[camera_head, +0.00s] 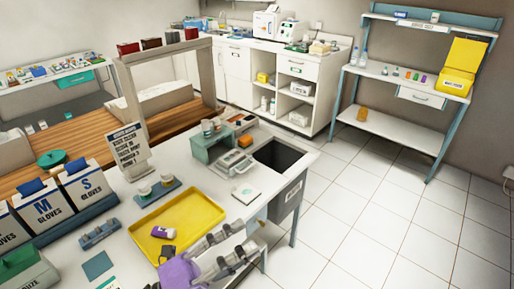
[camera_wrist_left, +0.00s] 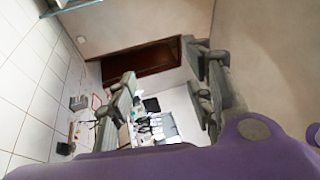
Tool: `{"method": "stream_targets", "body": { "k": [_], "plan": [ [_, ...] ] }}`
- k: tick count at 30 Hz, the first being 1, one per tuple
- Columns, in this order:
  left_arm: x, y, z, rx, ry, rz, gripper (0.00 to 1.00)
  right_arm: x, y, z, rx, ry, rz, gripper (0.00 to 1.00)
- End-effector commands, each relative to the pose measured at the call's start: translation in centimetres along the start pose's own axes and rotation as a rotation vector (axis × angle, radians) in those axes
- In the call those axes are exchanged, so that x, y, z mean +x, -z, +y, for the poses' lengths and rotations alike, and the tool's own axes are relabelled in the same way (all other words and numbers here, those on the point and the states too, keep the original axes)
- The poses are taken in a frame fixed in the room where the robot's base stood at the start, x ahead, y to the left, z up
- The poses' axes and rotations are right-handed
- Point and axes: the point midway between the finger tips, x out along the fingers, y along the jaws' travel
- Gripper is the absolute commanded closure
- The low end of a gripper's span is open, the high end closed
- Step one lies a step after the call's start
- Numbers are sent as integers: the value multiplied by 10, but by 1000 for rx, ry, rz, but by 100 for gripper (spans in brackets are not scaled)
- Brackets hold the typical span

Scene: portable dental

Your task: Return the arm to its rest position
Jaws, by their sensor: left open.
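My left gripper (camera_head: 244,248) is in the lower middle of the head view, with its purple wrist beside the near corner of the yellow tray (camera_head: 201,209). Its grey fingers are spread apart and nothing is between them. The left wrist view also shows my left gripper (camera_wrist_left: 165,88) open and empty, its two fingers framing a view of the floor and walls. My right gripper cannot be made out in either view.
A small purple-and-white item (camera_head: 163,232) lies in the tray. Glove boxes (camera_head: 84,187), a sign (camera_head: 127,148) and a small scale-like device (camera_head: 236,162) stand on the white table. Open tiled floor (camera_head: 365,200) lies to the right; a shelf unit (camera_head: 400,78) stands behind.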

Motion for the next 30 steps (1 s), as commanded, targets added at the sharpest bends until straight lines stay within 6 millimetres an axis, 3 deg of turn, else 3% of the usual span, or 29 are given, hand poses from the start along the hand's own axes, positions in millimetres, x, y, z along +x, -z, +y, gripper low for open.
{"method": "stream_targets", "body": {
  "k": [1, 3, 6, 10, 15, 21, 30],
  "plan": [
    [-20, -22, 10, -171, 17, -194, 53, -4, 7, 0, -1, 1, 8, 60],
    [-57, -47, 38, -407, 32, -449, 53, -7, 13, -1, -2, 5, 16, 60],
    [-117, -60, 85, -690, 43, -751, 53, -9, 24, -4, -4, 11, 32, 60],
    [-193, -39, 148, -1008, 49, -1082, 53, -11, 34, -4, -5, 13, 46, 60],
    [-265, 20, 208, -1334, 60, -1399, 53, -12, 40, -4, -4, 13, 54, 60],
    [-301, 70, 239, -1530, 65, -1579, 53, -14, 44, -4, -3, 14, 59, 60],
    [-306, 79, 244, -1560, 63, -1606, 53, -17, 36, -4, 4, 12, 45, 60]
  ]
}}
